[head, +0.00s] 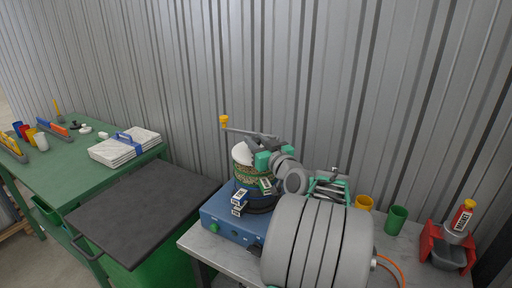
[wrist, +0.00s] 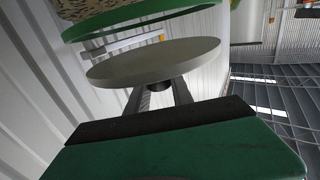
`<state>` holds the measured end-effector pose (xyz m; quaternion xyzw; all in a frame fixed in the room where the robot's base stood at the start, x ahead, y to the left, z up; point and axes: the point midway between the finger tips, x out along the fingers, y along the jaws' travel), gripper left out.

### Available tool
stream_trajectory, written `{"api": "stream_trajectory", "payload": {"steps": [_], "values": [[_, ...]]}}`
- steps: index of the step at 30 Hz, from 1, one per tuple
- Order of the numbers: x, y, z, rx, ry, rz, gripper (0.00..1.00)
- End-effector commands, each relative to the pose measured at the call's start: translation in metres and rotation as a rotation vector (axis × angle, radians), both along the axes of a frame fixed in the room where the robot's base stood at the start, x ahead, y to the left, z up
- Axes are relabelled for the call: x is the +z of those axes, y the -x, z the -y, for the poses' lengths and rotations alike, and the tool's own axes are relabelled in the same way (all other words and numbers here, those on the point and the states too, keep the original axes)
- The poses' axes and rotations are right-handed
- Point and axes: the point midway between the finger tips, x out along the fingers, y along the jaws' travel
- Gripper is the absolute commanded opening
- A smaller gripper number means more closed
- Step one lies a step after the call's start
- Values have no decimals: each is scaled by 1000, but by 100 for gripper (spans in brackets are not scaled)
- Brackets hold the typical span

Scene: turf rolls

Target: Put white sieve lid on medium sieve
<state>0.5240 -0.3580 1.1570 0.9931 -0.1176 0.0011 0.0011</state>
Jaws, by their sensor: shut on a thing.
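The white sieve lid (wrist: 155,62) is a pale round disc. My gripper (wrist: 160,92) is shut on the small dark knob at its centre. In the head view the lid (head: 240,153) shows white beside my gripper (head: 254,155), at the top of the sieve stack. A green-rimmed sieve (wrist: 140,22) with speckled contents lies beyond the lid in the wrist view, with a visible gap between them. In the head view the labelled sieve stack (head: 244,180) stands on a blue shaker base (head: 222,224); my arm hides part of it. I cannot tell which sieve is medium.
A bar with a yellow knob (head: 224,121) rises behind the stack.

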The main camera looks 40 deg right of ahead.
Motion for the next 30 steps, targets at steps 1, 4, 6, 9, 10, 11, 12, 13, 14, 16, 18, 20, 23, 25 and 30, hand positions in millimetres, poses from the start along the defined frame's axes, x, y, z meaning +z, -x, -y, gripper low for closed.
{"api": "stream_trajectory", "payload": {"steps": [1,4,6,9,10,11,12,13,14,16,18,20,23,25,30], "values": [[-12,1,0,-1,-7,-2,0],[-26,1,0,-1,-4,-1,0],[-27,1,0,-1,-2,0,0],[-26,1,0,-1,-1,0,0],[-27,1,0,-1,-2,0,0],[-27,1,0,-1,-2,0,0],[-28,1,0,-1,-2,0,0],[-29,1,0,-1,-2,0,0],[-30,1,0,-1,-2,0,0],[-30,1,0,-1,-2,-1,29],[-29,1,0,-1,-2,-1,35],[-29,1,0,-1,-2,-1,40],[-29,1,0,-1,-2,-1,48],[-29,1,0,-1,-2,-1,50],[-29,1,0,-1,-2,-1,50]]}}
